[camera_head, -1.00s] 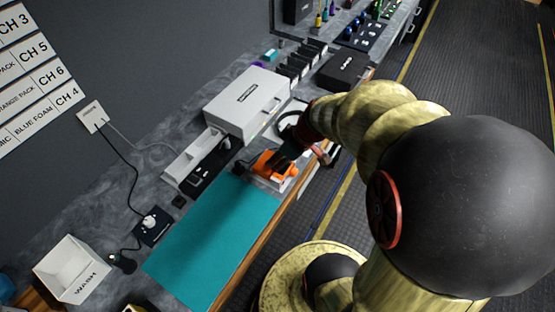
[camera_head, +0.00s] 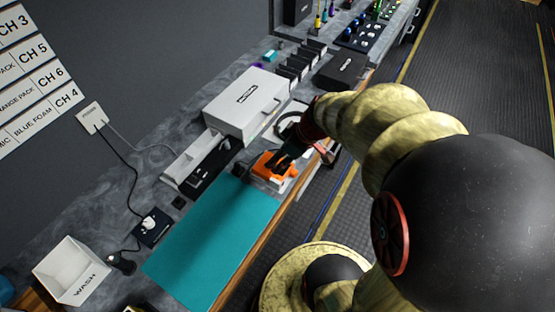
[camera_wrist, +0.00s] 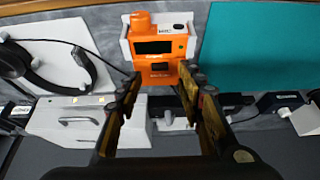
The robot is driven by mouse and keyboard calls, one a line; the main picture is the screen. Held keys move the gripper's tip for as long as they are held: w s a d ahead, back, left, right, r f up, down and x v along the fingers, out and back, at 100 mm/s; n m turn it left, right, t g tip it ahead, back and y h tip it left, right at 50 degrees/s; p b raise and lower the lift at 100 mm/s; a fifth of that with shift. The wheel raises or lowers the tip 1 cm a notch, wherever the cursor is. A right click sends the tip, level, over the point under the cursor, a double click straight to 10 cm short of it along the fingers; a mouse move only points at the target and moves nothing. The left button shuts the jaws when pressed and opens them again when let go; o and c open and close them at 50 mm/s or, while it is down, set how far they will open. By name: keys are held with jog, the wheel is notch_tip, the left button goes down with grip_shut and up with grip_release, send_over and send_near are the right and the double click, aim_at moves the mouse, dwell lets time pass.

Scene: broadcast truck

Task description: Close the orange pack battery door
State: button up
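The orange pack (camera_head: 268,169) sits in a white holder at the near edge of the bench, beside the teal mat. In the wrist view the orange pack (camera_wrist: 158,29) shows a dark window and a round knob on top. An orange flap-like part (camera_wrist: 159,76) with a dark recess is at its lower side, facing my gripper; it looks like the battery door, but I cannot tell how far it stands open. My gripper (camera_wrist: 162,90) is open, with its fingers apart on either side below that part and nothing between them. In the head view my gripper (camera_head: 286,156) partly covers the pack.
The teal mat (camera_head: 215,240) is clear. A white case (camera_head: 246,103) stands behind the pack, and a long white tray (camera_head: 192,158) with dark items lies left of it. Headphones (camera_wrist: 45,65) lie on a white pad close by.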

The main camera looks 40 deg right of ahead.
jog(key=v, duration=1)
jog(key=shift+s, duration=0.1)
jog(key=s+a+r+m+h, duration=0.1)
jog(key=s+a+r+m, duration=0.1)
jog(key=a, duration=0.6)
jog(key=s+a+r+m+t, duration=0.1)
jog(key=s+a+r+m, duration=0.1)
jog(key=a+r, duration=0.2)
jog(key=shift+a+r+h, duration=0.25)
jog(key=shift+a+h, duration=0.15)
jog(key=shift+a, duration=1.45)
